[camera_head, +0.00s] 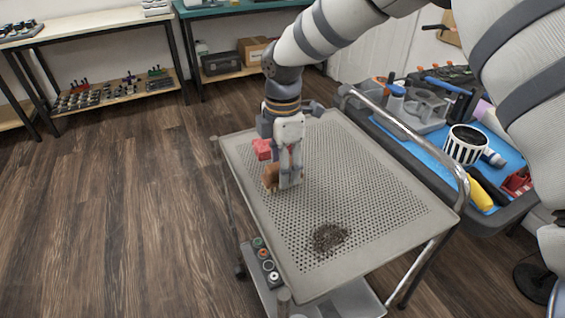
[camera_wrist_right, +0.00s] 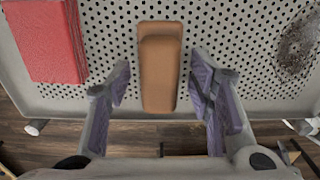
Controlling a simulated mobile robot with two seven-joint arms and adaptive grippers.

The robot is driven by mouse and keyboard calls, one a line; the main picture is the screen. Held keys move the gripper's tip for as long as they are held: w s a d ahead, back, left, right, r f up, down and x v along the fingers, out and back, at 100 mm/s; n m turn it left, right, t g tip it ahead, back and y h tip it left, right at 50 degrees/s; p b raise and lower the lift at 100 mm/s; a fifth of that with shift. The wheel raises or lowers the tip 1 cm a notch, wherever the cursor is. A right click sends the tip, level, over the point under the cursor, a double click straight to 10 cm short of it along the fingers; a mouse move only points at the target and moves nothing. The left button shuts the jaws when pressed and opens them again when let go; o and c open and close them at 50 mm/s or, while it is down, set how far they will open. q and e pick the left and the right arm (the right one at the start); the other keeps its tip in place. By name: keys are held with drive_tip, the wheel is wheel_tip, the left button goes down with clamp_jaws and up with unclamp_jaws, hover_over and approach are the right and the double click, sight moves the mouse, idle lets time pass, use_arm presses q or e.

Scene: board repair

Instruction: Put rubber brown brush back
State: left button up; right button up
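The brown brush (camera_head: 270,177) is on the perforated grey cart top (camera_head: 375,185), near its left edge. In the right wrist view the brush (camera_wrist_right: 160,68) shows its smooth brown back, upright in the picture. My right gripper (camera_head: 288,184) points down at the brush and partly hides it in the head view. In the wrist view its two fingers (camera_wrist_right: 161,82) are apart, one on each side of the brush, with visible gaps to it. Whether the fingertips are level with the brush is hard to tell. My left gripper is not in view.
A red block (camera_head: 262,149) sits beside the brush. A dark pile of debris (camera_head: 328,238) lies near the cart's front. A tool cart with a blue mat (camera_head: 420,147), a striped cup (camera_head: 465,146) and several tools stands at right. The cart's middle is clear.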

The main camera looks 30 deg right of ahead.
wheel_tip(320, 180, up, 12)
drive_tip(key=shift+r+p, duration=0.25)
drive_tip(key=shift+p, duration=0.05)
drive_tip(key=shift+f, duration=0.1)
idle(0.4)
